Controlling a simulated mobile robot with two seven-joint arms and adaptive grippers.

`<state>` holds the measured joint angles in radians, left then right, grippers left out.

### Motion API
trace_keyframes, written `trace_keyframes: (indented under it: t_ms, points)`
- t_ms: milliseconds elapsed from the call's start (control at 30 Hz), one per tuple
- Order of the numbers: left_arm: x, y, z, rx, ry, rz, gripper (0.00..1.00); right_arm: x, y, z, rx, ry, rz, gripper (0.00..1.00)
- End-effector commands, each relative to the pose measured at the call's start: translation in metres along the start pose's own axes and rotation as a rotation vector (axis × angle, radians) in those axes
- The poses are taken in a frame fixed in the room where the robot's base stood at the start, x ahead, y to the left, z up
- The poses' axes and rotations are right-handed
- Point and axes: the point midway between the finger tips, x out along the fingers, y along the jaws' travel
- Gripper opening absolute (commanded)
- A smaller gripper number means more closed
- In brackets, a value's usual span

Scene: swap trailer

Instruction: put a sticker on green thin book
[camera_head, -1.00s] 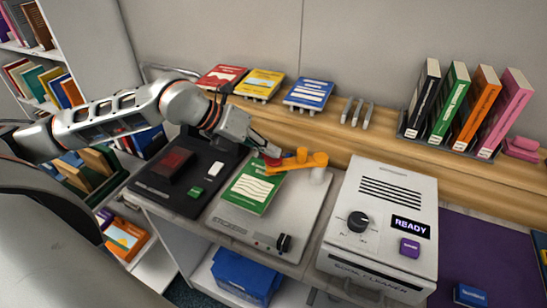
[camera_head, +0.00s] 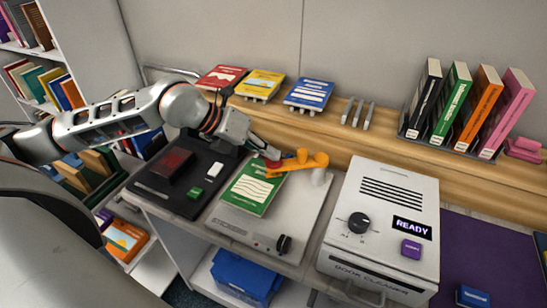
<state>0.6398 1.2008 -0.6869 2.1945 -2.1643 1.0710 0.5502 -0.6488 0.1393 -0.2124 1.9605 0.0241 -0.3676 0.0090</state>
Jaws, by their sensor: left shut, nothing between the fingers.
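The green thin book (camera_head: 251,187) with white wavy lines lies flat on the light grey sticker machine (camera_head: 293,212). An orange arm (camera_head: 300,162) of that machine reaches over the book's far edge. My left gripper (camera_head: 272,158) is shut at the far edge of the book, beside the orange arm; a small red piece shows by its fingertips. I cannot tell whether the fingertips touch the book or the orange arm. My right gripper is not in view.
A black device (camera_head: 183,199) stands left of the sticker machine, and a white book cleaner (camera_head: 385,215) reading READY stands right. Red, yellow and blue books (camera_head: 309,94) lie on the wooden ledge behind. Upright books (camera_head: 450,103) stand in a rack at the right. A blue bin (camera_head: 246,277) sits below.

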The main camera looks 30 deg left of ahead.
Motion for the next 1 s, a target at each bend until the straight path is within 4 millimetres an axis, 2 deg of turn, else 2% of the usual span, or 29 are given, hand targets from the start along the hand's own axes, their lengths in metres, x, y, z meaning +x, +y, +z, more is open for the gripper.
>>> trace_keyframes:
  t_ms: [500, 1000]
  points:
    - [-0.015, -0.011, 0.011, -0.001, 0.001, 0.0, 0.0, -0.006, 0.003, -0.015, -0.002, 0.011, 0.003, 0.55]
    - [-0.02, -0.014, 0.015, 0.0, 0.0, 0.0, 0.0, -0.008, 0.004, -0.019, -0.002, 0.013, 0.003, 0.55]
